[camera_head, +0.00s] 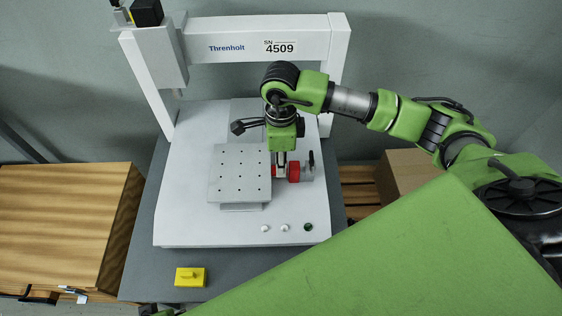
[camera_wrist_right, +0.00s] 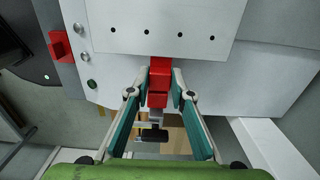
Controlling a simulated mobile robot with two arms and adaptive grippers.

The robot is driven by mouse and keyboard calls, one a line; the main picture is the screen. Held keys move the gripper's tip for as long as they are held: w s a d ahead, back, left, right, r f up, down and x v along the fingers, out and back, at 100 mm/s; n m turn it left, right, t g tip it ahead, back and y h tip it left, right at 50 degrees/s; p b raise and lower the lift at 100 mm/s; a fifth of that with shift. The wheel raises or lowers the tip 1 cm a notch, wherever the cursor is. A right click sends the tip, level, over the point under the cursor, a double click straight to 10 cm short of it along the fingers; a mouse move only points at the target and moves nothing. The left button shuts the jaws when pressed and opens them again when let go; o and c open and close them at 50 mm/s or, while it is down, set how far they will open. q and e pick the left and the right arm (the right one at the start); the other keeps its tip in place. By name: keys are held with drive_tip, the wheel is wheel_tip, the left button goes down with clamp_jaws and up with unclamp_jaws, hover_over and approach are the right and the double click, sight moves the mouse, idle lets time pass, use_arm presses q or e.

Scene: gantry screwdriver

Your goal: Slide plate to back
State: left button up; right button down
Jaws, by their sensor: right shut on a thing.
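The grey plate (camera_head: 240,165) with rows of holes sits on the bed of the white gantry machine, around the middle of its front half. It also shows at the top of the right wrist view (camera_wrist_right: 165,18). A red handle (camera_wrist_right: 159,82) sticks out from the plate's edge. My right gripper (camera_head: 281,168) points down at the plate's right side. In the right wrist view its fingers (camera_wrist_right: 158,92) are on both sides of the red handle, shut on it. The fingers hide most of the handle in the head view. My left gripper is not in view.
The gantry frame (camera_head: 270,42) spans the back. Buttons (camera_head: 284,228) are at the front. The bed behind the plate looks clear.

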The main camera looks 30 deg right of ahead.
drive_tip(key=w+d+b, duration=0.1)
drive_tip(key=w, duration=0.1)
drive_tip(key=w+d, duration=0.1)
drive_tip(key=w, duration=0.1)
drive_tip(key=w+d+b, duration=0.1)
drive_tip(key=w, duration=0.1)
drive_tip(key=shift+w+b, duration=0.15)
drive_tip(key=shift+b, duration=0.15)
drive_tip(key=w, duration=0.1)
drive_tip(key=w+d+b, duration=0.1)
drive_tip(key=w, duration=0.1)
drive_tip(key=w+d, duration=0.1)
drive_tip(key=shift+w+d+b, duration=0.15)
drive_tip(key=shift+w+b, duration=0.15)
drive_tip(key=shift+w, duration=0.05)
drive_tip(key=shift+w+d, duration=0.15)
drive_tip(key=shift+w, duration=0.25)
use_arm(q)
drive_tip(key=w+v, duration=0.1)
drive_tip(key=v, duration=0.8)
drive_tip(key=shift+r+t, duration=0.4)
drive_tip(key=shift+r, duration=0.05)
use_arm(e)
drive_tip(key=shift+r, duration=0.1)
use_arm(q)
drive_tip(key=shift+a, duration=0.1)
use_arm(e)
drive_tip(key=c, duration=1.8)
unclamp_jaws()
drive_tip(key=shift+s, duration=0.1)
